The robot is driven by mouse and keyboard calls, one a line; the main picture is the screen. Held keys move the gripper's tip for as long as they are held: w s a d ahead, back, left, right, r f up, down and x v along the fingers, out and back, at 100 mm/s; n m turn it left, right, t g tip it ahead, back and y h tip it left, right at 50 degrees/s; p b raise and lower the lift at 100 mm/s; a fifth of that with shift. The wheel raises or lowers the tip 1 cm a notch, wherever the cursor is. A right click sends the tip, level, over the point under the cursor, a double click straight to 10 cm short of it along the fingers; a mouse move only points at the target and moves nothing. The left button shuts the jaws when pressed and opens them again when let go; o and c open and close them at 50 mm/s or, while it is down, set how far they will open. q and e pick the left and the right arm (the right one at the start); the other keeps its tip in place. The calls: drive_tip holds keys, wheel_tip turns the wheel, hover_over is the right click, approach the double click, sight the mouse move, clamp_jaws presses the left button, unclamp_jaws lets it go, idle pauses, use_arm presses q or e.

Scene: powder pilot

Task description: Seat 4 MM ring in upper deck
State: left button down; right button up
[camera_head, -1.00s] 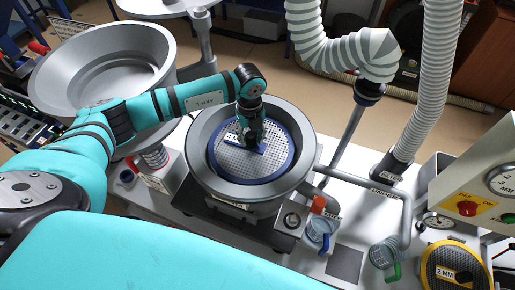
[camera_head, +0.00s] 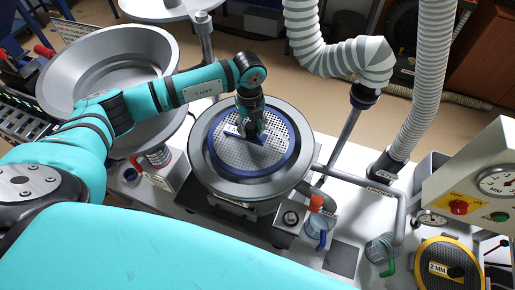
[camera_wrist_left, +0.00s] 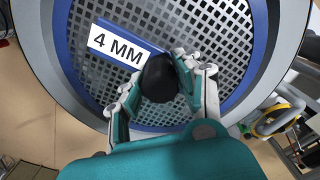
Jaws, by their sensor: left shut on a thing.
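The 4 MM ring is a perforated grey disc with a blue rim (camera_head: 287,165), a blue bar and a white "4 MM" label (camera_wrist_left: 115,45). It is within the outline of the round grey upper deck (camera_head: 300,178), slightly toward its far side. Whether it rests on the deck or hangs just above it, I cannot tell. My left gripper (camera_head: 250,132) is over the ring's middle, shut on its black knob (camera_wrist_left: 158,77). The gripper hides part of the bar. My right gripper is not in view.
A large grey bowl (camera_head: 105,70) stands to the left. A ribbed hose (camera_head: 355,55) and a pipe are at the right. A yellow-rimmed 2 MM ring (camera_head: 450,268) stands at the lower right.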

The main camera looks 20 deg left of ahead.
sight(251, 125)
use_arm(q)
drive_tip(key=shift+r+p, duration=1)
drive_tip(key=shift+r, duration=0.7)
